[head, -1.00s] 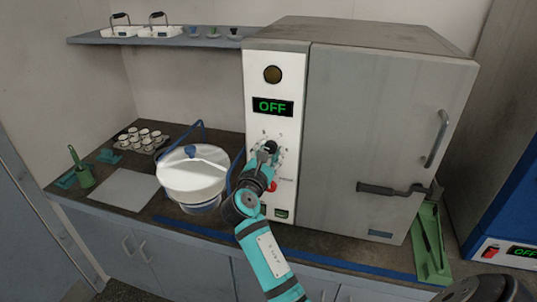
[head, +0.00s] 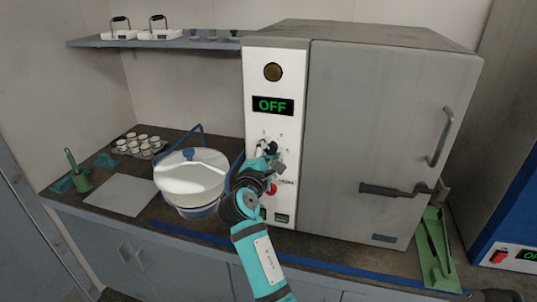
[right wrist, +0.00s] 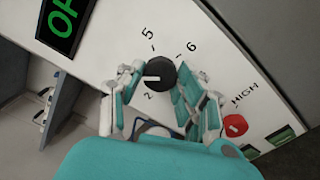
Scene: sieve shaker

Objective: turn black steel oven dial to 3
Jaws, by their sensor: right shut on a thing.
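The oven (head: 385,125) has a white control panel with a green OFF display (head: 272,105). Its black dial (right wrist: 161,72) shows in the right wrist view, with a white pointer mark toward the picture's left. Numerals 5 and 6 are readable above it, and what looks like a 2 lies just below it. The other numerals are hidden by my fingers. My right gripper (head: 267,152) is at the panel, its fingers on both sides of the dial and shut on it. In the head view it mostly covers the dial.
A red switch (right wrist: 235,125) marked HIGH sits close to the gripper. A white lidded pot (head: 190,178) stands left of my right arm. The oven door handle (head: 439,138) and dark latch (head: 395,189) stick out at the right. A green stand (head: 433,250) is beside the oven.

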